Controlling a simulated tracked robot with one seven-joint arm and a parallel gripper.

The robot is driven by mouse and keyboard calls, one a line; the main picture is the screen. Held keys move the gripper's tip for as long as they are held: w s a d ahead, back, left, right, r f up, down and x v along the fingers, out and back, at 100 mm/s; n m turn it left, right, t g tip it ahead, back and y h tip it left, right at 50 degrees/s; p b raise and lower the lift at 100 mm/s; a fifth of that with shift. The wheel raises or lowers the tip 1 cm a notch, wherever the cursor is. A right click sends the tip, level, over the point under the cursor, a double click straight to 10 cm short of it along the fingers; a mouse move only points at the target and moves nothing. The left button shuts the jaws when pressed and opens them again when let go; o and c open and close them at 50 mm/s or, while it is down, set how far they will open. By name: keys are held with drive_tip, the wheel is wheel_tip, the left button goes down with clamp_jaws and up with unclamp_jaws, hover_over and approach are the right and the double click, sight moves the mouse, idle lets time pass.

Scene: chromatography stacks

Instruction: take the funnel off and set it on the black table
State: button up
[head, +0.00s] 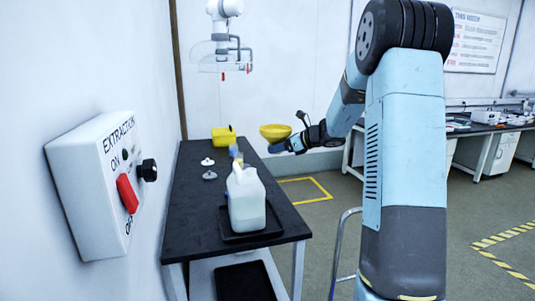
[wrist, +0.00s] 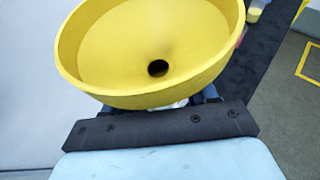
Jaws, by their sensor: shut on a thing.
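The yellow funnel (head: 275,131) is up in the air, just right of the black table's far end in the head view. My gripper (head: 276,148) is shut on it from below the bowl. In the wrist view the funnel (wrist: 145,45) fills the upper middle, bowl facing up and slightly tilted, with its dark hole showing; it hides my fingertips and its own stem. The black table (head: 194,215) stands left of my arm. A white jug (head: 246,199) stands upright on it, apart from the funnel.
The jug stands in a black tray (head: 228,236) near the table's front. Two small pale pieces (head: 209,175) and a yellow container (head: 223,137) are farther back. The table's left strip looks clear. A white wall switch box (head: 85,190) is at the left, and a jointed extraction arm (head: 224,45) hangs above.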

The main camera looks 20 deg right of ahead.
sight(287, 136)
drive_tip(key=shift+s+d+r, duration=0.35)
drive_tip(key=shift+r, duration=0.35)
drive_tip(key=shift+s+d+r, duration=0.3)
drive_tip(key=shift+s+r, duration=0.05)
drive_tip(key=shift+r, duration=0.4)
drive_tip(key=shift+s+d+r, duration=0.35)
drive_tip(key=shift+r, duration=0.35)
